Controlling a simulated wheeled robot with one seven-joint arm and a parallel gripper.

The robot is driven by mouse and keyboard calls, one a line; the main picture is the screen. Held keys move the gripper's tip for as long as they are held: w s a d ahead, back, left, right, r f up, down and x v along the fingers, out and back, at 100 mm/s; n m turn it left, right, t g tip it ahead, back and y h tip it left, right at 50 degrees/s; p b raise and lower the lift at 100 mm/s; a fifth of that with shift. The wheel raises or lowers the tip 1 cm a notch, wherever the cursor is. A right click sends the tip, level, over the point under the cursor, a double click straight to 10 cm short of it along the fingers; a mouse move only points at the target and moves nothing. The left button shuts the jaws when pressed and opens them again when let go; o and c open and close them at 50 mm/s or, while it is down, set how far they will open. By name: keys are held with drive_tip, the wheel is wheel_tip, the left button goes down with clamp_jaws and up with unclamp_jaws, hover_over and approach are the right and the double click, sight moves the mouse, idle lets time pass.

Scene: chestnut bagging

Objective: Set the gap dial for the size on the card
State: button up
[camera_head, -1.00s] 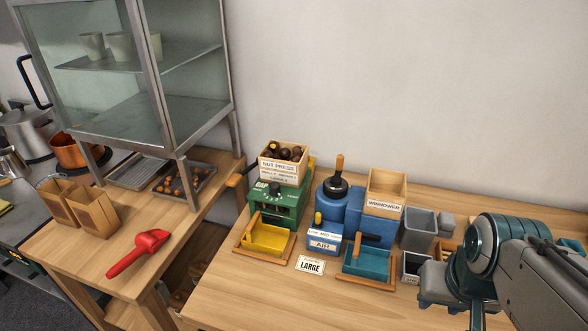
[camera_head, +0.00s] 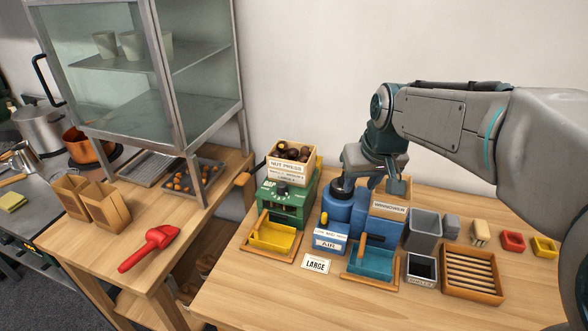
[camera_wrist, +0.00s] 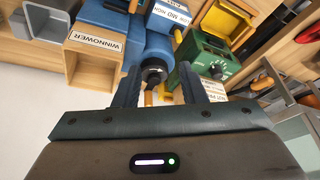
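The green nut press (camera_head: 290,205) stands at the back left of the table, with a wooden hopper of chestnuts on top. Its dark gap dial (camera_head: 282,189) is on the front; the dial also shows in the wrist view (camera_wrist: 216,70), but its setting is too small to read. A card (camera_head: 316,264) reading LARGE lies on the table in front. My gripper (camera_head: 373,184) is above the blue winnower (camera_head: 375,228), to the right of the press. In the wrist view its fingers (camera_wrist: 158,82) are apart and empty, with the winnower's black knob seen between them.
A yellow tray (camera_head: 272,237), a teal tray (camera_head: 371,262), a grey bin (camera_head: 424,232) and a slatted wooden tray (camera_head: 472,289) crowd the table. Its front part is clear.

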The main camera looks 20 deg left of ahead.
sight(282, 184)
drive_tip(key=w+a+n+y+p, duration=0.1)
drive_tip(key=w+a+n, duration=0.35)
drive_tip(key=a, duration=1.25)
drive_tip(key=shift+m, duration=0.55)
drive_tip(key=x, duration=0.4)
drive_tip(key=p+x, duration=0.1)
drive_tip(key=x, duration=0.4)
drive_tip(key=w+p+x, duration=0.1)
drive_tip(key=x, duration=0.4)
drive_tip(key=shift+d, duration=0.2)
drive_tip(key=shift+c, duration=0.3)
drive_tip(key=c, duration=0.6)
